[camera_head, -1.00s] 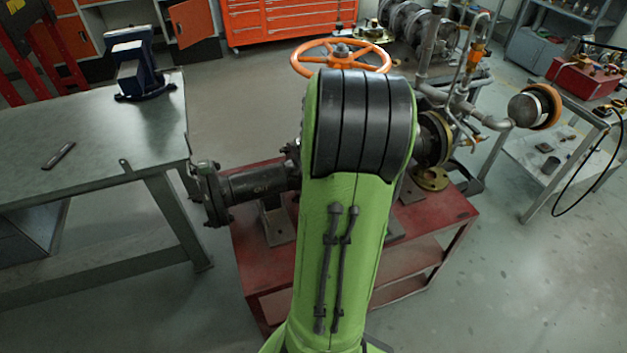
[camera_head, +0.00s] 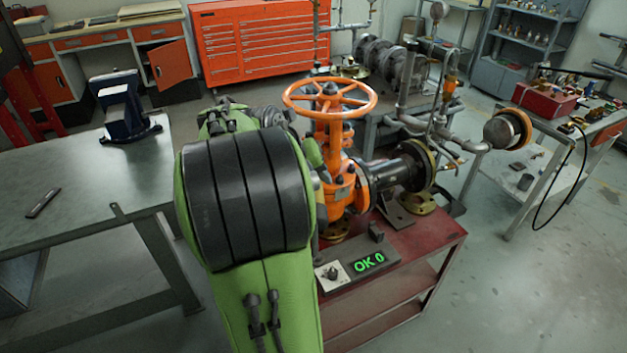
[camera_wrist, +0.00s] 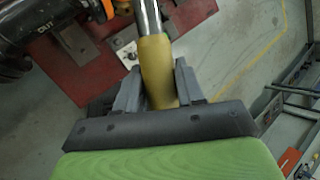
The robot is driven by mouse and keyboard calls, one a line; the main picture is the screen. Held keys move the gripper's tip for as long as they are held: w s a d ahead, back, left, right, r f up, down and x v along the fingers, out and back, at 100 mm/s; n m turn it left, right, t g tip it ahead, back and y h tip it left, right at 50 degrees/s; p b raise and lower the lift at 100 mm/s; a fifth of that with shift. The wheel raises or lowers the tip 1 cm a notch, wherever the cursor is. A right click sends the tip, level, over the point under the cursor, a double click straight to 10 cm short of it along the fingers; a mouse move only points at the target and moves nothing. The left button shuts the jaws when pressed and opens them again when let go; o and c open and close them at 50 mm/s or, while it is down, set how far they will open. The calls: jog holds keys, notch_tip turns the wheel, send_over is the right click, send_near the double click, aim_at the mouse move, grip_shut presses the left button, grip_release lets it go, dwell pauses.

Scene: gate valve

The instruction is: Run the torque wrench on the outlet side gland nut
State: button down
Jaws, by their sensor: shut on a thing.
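In the wrist view my gripper (camera_wrist: 158,88) is shut on the yellow handle of the torque wrench (camera_wrist: 155,60). The wrench's metal shaft runs up out of the top of the picture, so its head is out of sight. In the head view the orange gate valve (camera_head: 343,185) with its handwheel (camera_head: 330,97) stands on the red bench (camera_head: 395,275). A dark flanged pipe (camera_head: 398,172) leaves the valve on the right. A dark pipe marked "OUT" (camera_wrist: 45,28) shows in the wrist view. I cannot make out the gland nuts. My arm hides the gripper and wrench in the head view.
A panel reading "OK 0" (camera_head: 368,263) sits on the red bench's front. A grey worktable (camera_head: 75,190) with a blue vise (camera_head: 125,110) stands left. A trolley with a red box (camera_head: 545,101) stands right. Open floor (camera_head: 540,290) lies front right.

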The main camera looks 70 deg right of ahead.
jog(key=shift+d, duration=0.1)
jog(key=shift+w+d, duration=0.1)
jog(key=shift+d, duration=0.1)
jog(key=shift+w+d+r+p, duration=0.1)
jog(key=shift+w+d+p, duration=0.25)
jog(key=shift+d, duration=0.75)
jog(key=shift+w+d+f+p, duration=0.15)
jog(key=shift+w+d, duration=0.4)
jog(key=shift+d, duration=0.6)
jog(key=shift+w+d+r+p, duration=0.2)
jog(key=shift+w+d, duration=0.25)
jog(key=shift+d, duration=0.65)
jog(key=w+d+p, duration=0.2)
jog(key=d+p, duration=0.1)
jog(key=d, duration=0.3)
jog(key=shift+w, duration=0.25)
jog(key=shift+w+d, duration=0.15)
jog(key=shift+d, duration=0.1)
